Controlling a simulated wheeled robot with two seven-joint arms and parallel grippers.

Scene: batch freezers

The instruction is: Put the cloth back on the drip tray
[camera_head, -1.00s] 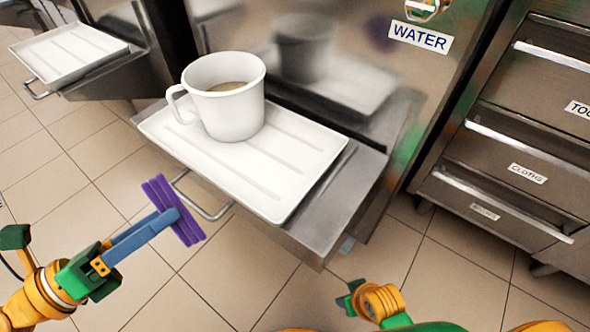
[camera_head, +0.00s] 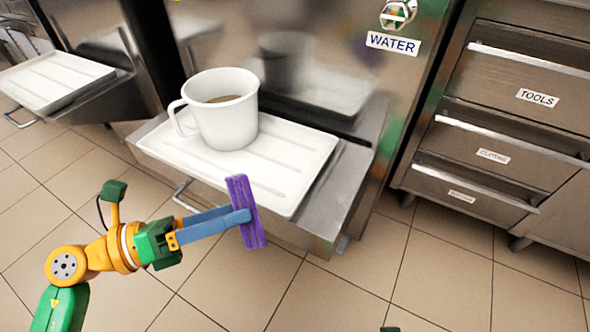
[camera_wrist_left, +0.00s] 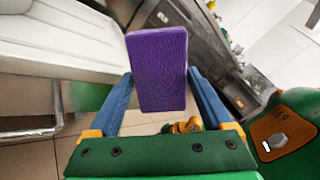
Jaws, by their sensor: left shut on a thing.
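The purple cloth (camera_head: 245,205) is a flat folded pad. My left gripper (camera_head: 244,216) is shut on it and holds it upright in front of the drip tray's near edge. In the left wrist view the cloth (camera_wrist_left: 157,68) sits between the two blue fingers. The white drip tray (camera_head: 290,168) lies on the steel shelf of the machine labelled WATER. A large white mug (camera_head: 228,125) with brown liquid stands on the tray's left part. The tray's right part is bare. My right gripper does not clearly show.
A second white tray (camera_head: 55,82) is at the far left. A drawer cabinet (camera_head: 500,130) with labelled drawers stands at the right. A wire handle (camera_head: 181,195) sticks out below the drip tray. The tiled floor in front is clear.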

